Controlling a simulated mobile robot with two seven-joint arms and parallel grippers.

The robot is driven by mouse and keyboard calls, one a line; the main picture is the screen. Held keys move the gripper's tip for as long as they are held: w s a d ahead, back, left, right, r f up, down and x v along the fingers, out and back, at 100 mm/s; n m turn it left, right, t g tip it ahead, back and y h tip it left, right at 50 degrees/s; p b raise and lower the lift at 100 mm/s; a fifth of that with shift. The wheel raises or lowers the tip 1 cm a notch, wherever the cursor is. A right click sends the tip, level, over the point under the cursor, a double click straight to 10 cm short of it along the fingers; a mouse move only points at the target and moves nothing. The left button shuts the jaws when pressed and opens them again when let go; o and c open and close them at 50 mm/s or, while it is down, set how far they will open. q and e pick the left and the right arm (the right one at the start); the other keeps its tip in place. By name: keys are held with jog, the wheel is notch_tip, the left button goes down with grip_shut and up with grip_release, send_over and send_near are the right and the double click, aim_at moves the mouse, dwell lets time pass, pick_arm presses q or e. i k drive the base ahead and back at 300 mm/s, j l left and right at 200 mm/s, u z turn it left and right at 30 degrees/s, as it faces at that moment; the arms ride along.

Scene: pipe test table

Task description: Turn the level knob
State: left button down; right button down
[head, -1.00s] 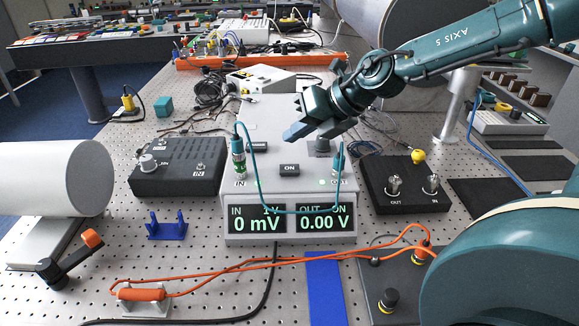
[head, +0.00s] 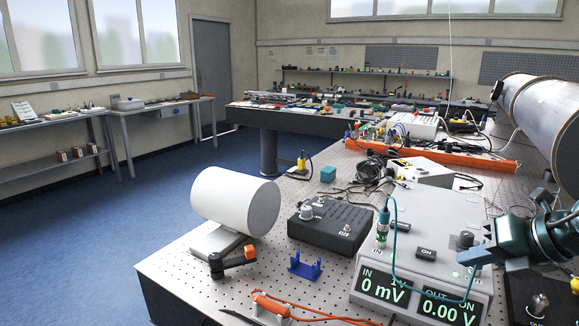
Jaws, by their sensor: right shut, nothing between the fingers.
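A white instrument box (head: 425,215) stands at the lower right. Its front screens (head: 413,302) read "IN 0 mV" and "OUT 0.00 V". A grey knob (head: 465,240) stands on its top, right of a dark "ON" button (head: 425,253). I see no label naming it as the level knob. My right gripper (head: 470,258) comes in from the right, its fingers shut and empty, in front of the knob in the picture. I cannot tell whether it touches the knob. My left gripper is out of view.
A teal cable (head: 391,245) loops across the instrument's front from a green plug. A black box (head: 330,228) with its own knob stands to the left.

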aim_at(466, 240)
jog(key=k, duration=1.1)
